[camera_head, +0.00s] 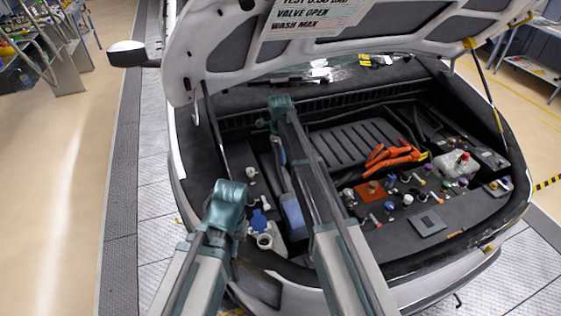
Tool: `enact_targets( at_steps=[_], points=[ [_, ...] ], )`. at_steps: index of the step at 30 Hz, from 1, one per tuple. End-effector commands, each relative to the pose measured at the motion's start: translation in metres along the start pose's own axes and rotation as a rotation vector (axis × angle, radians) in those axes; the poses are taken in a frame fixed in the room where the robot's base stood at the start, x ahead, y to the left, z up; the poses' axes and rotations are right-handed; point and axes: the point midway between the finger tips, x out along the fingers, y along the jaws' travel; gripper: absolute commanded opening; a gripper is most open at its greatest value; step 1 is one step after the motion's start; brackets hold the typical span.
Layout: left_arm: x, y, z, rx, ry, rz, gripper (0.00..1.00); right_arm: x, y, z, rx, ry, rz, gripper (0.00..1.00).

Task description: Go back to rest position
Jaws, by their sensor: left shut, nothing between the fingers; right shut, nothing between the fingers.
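My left gripper (228,193) is at the teal end of the arm on the left, over the front left corner of the engine bay. It is shut and empty, its fingers hard to make out. My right gripper (281,106) is at the teal end of the longer arm, which reaches deep over the bay. It is also shut and empty, with its fingers not clearly shown. Beside the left arm is a white filler neck (265,241) with a blue cap (258,219) standing open next to it. My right arm partly hides a blue container (292,214).
The raised hood (225,88), with a printed label (315,12), hangs over the back of the bay. Orange cables (392,157), an orange block (370,192) and several small caps lie to the right. The floor (60,190) at left is clear.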

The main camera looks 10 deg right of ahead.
Motion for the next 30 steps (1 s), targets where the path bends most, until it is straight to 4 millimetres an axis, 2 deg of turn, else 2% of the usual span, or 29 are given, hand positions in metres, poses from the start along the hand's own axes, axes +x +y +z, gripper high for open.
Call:
enact_targets(
  at_steps=[11,14,17,20,24,30],
  points=[
    [0.001,0.000,0.000,0.000,0.000,0.000,0.00,0.001,0.000,0.000,0.000,0.000,0.000,0.00],
    [0.003,0.000,0.000,0.000,0.000,0.000,0.00,0.003,0.007,-0.002,-0.032,0.001,0.000,0.00],
    [0.008,0.001,-0.001,0.001,0.000,0.000,0.00,0.008,0.029,-0.009,-0.165,0.004,-0.002,0.00],
    [0.015,0.002,-0.001,0.001,0.000,0.000,0.00,0.017,0.066,-0.021,-0.408,0.009,-0.005,0.00],
    [0.027,0.003,-0.002,0.002,0.000,0.000,0.00,0.029,0.120,-0.042,-0.820,0.021,-0.007,0.00],
    [0.042,0.004,-0.003,0.003,0.000,-0.001,0.00,0.046,0.192,-0.077,-1.411,0.040,-0.002,0.00]
  ],
)
